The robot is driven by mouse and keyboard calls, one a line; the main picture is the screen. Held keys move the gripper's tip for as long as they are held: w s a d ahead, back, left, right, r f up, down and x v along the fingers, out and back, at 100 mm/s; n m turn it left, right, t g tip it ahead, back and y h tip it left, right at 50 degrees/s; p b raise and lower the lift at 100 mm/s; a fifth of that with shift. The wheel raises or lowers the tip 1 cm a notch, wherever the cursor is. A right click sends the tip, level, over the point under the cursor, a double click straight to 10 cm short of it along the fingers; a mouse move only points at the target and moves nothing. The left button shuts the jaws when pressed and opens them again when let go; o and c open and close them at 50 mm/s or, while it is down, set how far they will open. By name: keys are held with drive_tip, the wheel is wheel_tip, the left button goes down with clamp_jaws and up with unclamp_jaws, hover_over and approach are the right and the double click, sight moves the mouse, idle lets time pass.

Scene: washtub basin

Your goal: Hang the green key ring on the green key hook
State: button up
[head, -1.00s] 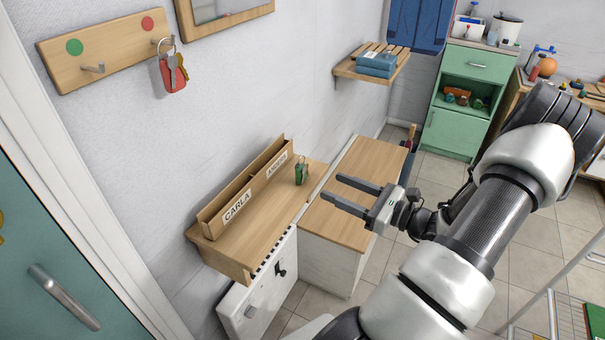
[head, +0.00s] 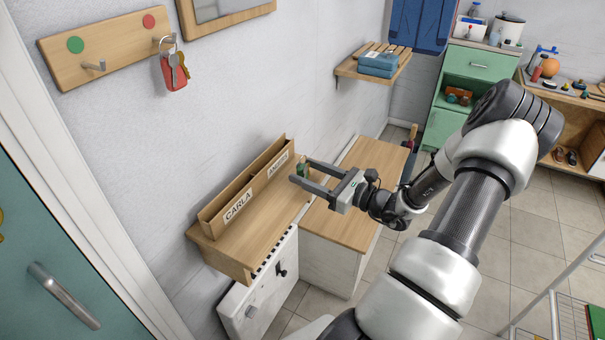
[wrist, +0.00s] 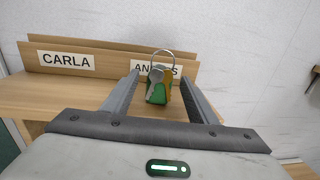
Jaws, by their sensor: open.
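The green key ring (head: 303,168), a metal ring with a green tag and keys, is at the right end of the wooden letter shelf (head: 222,249), partly hidden by a finger in the head view. In the wrist view the green key ring (wrist: 157,94) stands with its ring upward. My gripper (head: 299,171) is open around it; in the wrist view my gripper (wrist: 159,78) has one finger on each side, with gaps. The green key hook (head: 97,66) is a bare metal peg under a green dot (head: 75,45) on the wall board.
A red key ring (head: 173,70) hangs on the other hook, by the red dot (head: 148,22). A wooden-topped cabinet (head: 338,226) is beside the shelf.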

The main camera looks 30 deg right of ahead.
drive_tip(key=c, duration=1.2)
drive_tip(key=shift+o, duration=0.2)
wheel_tip(320, 180, up, 10)
drive_tip(key=p, duration=0.1)
drive_tip(key=shift+p, duration=0.3)
